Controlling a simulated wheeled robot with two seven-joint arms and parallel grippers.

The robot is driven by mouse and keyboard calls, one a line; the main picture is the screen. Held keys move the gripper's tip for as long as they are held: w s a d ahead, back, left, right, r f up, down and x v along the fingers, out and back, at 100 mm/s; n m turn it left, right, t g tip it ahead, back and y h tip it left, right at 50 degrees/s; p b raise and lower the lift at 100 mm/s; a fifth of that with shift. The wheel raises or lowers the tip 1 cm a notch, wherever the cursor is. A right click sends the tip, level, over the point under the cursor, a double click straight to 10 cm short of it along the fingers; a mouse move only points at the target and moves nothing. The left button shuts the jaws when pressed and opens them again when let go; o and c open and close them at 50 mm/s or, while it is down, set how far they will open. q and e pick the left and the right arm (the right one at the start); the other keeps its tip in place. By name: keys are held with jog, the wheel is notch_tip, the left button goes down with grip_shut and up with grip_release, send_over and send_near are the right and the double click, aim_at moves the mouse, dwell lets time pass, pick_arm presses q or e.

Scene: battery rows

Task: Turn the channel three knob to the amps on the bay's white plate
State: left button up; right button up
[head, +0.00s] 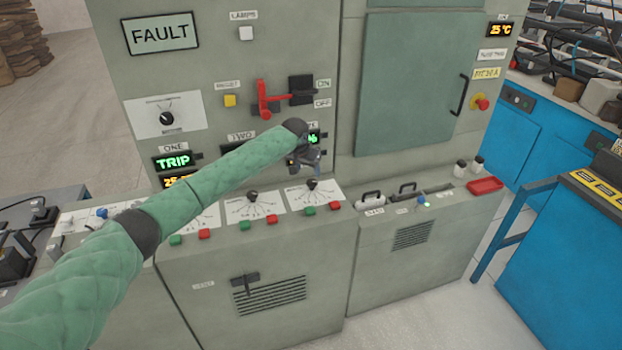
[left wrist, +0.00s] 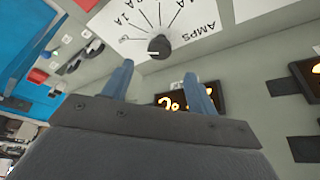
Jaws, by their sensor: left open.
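The channel three knob (head: 312,184) is a small dark knob on a white dial plate (head: 326,194), the rightmost of the dial plates along the sloping ledge. In the left wrist view the knob (left wrist: 159,47) stands on the white plate (left wrist: 190,35), which carries printed lines, "AMPS" and other marks, seen upside down. A pale line shows on the knob; which mark it points at I cannot tell. My left gripper (head: 306,160) is just above and behind the knob in the head view. Its two blue fingers (left wrist: 158,78) are apart and empty, short of the knob. My right gripper is not in view.
Green and red buttons (head: 335,206) line the ledge in front of the dials. A lit display (left wrist: 188,100) is close by the fingers. A red lever (head: 264,100) juts from the panel above. The channel two knob (head: 252,196) is to the left.

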aim_at(312, 181)
pick_arm(q)
jog(key=p+x, duration=0.2)
jog(key=x, duration=0.4)
jog(key=shift+d, duration=0.1)
jog(key=shift+p+x, duration=0.4)
jog(key=shift+x, duration=0.4)
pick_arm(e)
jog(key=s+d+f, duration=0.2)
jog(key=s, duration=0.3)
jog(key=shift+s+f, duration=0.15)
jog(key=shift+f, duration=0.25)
pick_arm(q)
jog(key=c, duration=1)
